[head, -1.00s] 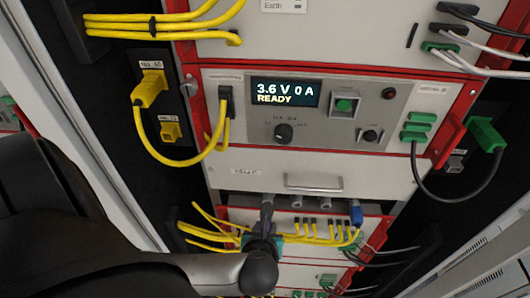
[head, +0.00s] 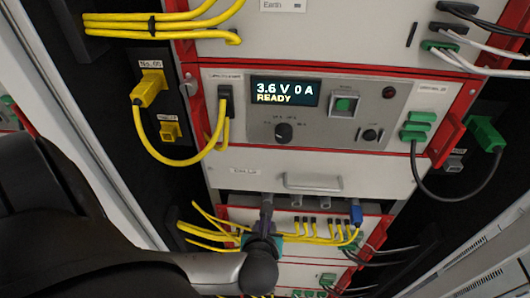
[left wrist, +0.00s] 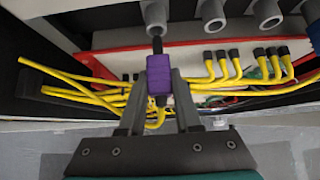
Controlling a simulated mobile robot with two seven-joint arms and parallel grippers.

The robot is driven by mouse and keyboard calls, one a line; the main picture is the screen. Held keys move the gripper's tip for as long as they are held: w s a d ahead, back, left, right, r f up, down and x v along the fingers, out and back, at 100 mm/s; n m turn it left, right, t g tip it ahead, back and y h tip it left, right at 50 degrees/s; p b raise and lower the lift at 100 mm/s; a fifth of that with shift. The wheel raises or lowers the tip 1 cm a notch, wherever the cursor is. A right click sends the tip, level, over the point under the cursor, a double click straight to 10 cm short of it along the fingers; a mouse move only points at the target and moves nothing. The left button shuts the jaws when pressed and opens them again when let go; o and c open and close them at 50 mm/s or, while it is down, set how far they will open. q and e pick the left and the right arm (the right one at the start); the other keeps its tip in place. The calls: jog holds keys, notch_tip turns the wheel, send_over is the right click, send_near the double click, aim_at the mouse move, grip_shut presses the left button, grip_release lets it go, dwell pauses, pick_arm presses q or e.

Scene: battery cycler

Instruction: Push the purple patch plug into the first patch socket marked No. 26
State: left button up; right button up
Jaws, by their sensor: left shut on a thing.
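The purple patch plug (left wrist: 160,80) is between the fingers of my left gripper (left wrist: 160,100) in the left wrist view. Its dark tip points up at the leftmost grey round patch socket (left wrist: 153,14) and appears to reach its opening; how deep it sits I cannot tell. In the head view my left gripper (head: 264,236) is below the drawer panel, at the left end of the socket row, with the plug partly hidden. No readable No. 26 mark shows at the sockets. My right gripper is not in view.
More grey sockets (left wrist: 213,16) stand to the right, and a blue plug (head: 356,214) sits at the row's right end. Yellow cables (left wrist: 75,88) run close behind and left of my gripper.

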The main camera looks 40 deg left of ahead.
pick_arm(q)
jog(key=shift+w+a, duration=0.55)
jog(key=shift+w, duration=0.25)
jog(key=shift+w+a, duration=0.55)
jog(key=shift+w, duration=0.25)
dwell(2.1)
jog(key=o, duration=1.1)
jog(key=shift+c, duration=0.2)
jog(key=v, duration=1.5)
jog(key=shift+d, duration=0.1)
